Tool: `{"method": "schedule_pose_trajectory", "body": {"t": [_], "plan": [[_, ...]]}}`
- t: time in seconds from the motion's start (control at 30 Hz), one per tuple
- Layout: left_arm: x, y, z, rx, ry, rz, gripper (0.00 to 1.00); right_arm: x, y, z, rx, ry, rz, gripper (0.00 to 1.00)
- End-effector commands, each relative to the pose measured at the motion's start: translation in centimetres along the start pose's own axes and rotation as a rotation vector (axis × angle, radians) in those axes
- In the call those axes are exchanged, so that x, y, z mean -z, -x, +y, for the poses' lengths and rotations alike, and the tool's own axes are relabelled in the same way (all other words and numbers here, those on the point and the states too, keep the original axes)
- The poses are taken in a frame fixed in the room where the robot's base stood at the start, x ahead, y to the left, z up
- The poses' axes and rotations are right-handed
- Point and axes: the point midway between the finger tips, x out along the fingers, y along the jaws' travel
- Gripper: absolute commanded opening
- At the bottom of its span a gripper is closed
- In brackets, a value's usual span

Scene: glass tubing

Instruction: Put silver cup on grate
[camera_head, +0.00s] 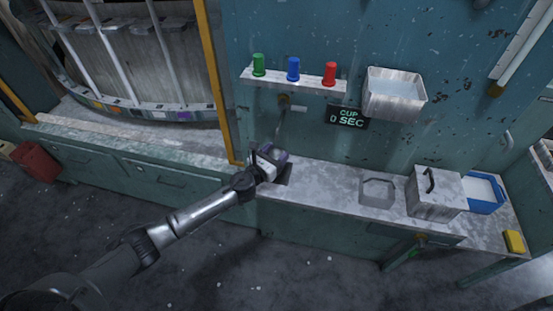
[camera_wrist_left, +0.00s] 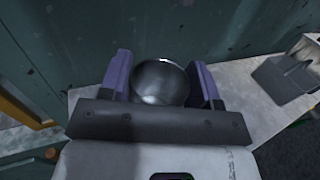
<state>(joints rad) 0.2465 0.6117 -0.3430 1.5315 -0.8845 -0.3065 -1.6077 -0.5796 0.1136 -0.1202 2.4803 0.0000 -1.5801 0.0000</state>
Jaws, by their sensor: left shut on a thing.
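My left gripper (camera_head: 272,158) is over the left part of the counter, below a small tap on the wall. In the left wrist view its purple fingers (camera_wrist_left: 161,85) are shut around the round, shiny silver cup (camera_wrist_left: 160,82). In the head view the gripper hides most or all of the cup. A dark flat patch (camera_head: 285,174) shows on the counter just beside the gripper; it may be the grate, partly covered. I cannot tell whether the cup touches it. My right gripper is not in view.
A wall tap (camera_head: 284,101), a display (camera_head: 348,117) and a shelf with coloured knobs (camera_head: 293,80) are above.

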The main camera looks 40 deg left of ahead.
Motion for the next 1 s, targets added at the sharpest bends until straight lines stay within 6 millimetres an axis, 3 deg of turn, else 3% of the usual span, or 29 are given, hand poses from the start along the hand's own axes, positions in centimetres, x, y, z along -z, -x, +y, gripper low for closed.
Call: {"method": "schedule_pose_trajectory", "body": {"t": [0.1,0.57,0.6,0.83,1.0], "plan": [[2.2,0.0,-0.1,-0.001,0.003,0.002,0.27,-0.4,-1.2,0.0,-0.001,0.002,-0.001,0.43],[2.8,-0.3,0.1,0.0,0.0,0.002,0.27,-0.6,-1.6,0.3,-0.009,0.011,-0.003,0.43],[2.6,-0.3,0.1,0.0,0.0,0.002,0.61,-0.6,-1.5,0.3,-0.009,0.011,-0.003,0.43],[2.6,-0.3,0.1,0.0,0.0,0.002,0.82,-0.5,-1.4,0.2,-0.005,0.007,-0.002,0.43],[2.6,-0.3,0.1,0.0,0.0,0.002,0.82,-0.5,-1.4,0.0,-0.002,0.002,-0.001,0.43]]}}
